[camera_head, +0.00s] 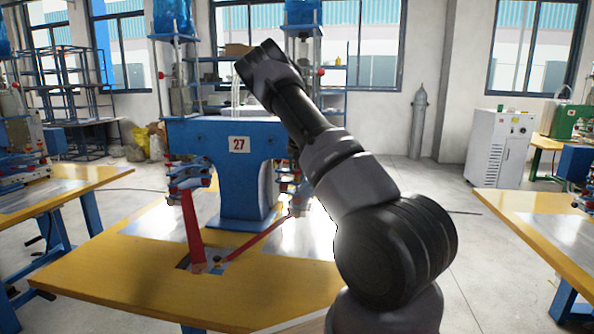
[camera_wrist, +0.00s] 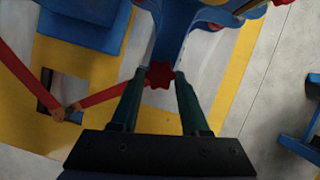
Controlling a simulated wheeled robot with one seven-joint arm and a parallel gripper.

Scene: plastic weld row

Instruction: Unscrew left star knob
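My gripper's two dark green fingers stand apart, one on each side of the knob. Their tips look very close to its edges; I cannot tell whether they press on it. In the head view my arm reaches up and over toward the blue welding machine (camera_head: 222,134) marked 27, and my gripper is hidden there. Red knobs on the machine's lower clamps are small there, and I cannot tell which is the left star knob.
The machine stands on a yellow table (camera_head: 120,262) with metal plates. Two red pedal bars (camera_head: 192,226) slant down to a cutout in the table top. Other yellow tables stand left and right (camera_head: 545,225). A white cabinet (camera_head: 500,148) and a grey gas cylinder (camera_head: 418,125) stand behind.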

